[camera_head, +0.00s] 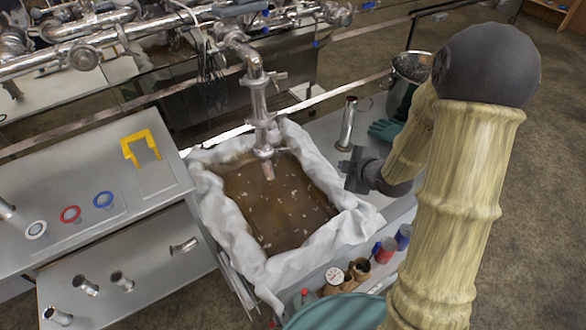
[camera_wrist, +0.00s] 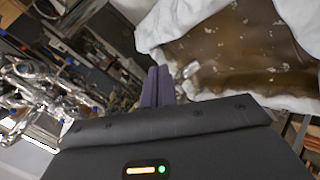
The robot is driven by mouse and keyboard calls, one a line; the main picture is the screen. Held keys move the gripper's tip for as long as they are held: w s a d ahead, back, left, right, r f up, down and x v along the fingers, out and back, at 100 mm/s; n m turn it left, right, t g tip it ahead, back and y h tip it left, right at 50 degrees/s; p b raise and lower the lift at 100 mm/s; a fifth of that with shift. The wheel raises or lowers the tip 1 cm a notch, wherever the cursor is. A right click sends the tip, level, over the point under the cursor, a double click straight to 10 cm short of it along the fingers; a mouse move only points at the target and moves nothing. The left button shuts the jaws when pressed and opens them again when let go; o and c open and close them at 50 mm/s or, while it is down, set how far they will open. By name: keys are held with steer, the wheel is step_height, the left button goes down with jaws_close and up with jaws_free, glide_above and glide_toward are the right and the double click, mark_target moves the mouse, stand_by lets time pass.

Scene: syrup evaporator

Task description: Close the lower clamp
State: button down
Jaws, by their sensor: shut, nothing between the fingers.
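A shiny vertical pipe (camera_head: 259,102) comes down over a cloth-lined basin of brown liquid. A lower clamp (camera_head: 263,122) appears to sit around its lower joint; it is too small to tell whether it is open or closed. Another clamp (camera_head: 256,80), with a handle sticking out to the right, sits higher on the pipe. My gripper (camera_head: 352,170) is to the right of the pipe, over the basin's right edge, apart from the clamps. In the wrist view its two dark fingers (camera_wrist: 157,84) are together with nothing between them. A metal piece (camera_wrist: 188,70), probably the pipe end, shows just beyond them.
White cloth (camera_head: 352,225) lines the basin. A metal tube (camera_head: 347,125) and a steel bucket (camera_head: 410,72) stand behind my gripper. Cups (camera_head: 385,250) stand at the front right. A left bench holds a yellow bracket (camera_head: 141,143) and coloured rings (camera_head: 70,214).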

steer(key=a+f+n+t+y+b, duration=0.2)
steer(key=a+f+n+y+b, duration=0.3)
steer(key=f+n+y+b, duration=0.2)
steer(key=n+y, duration=0.2)
steer(key=n, duration=0.2)
steer(key=shift+s+a+f+y, duration=0.2)
steer(key=shift+s+a+y, duration=0.15)
steer(key=shift+a+y, duration=0.05)
steer(key=w+d+p+x, duration=0.1)
steer(key=w+x, duration=0.1)
steer(key=x, duration=1.1)
steer(key=shift+d+p, duration=0.3)
steer(key=shift+d, duration=0.1)
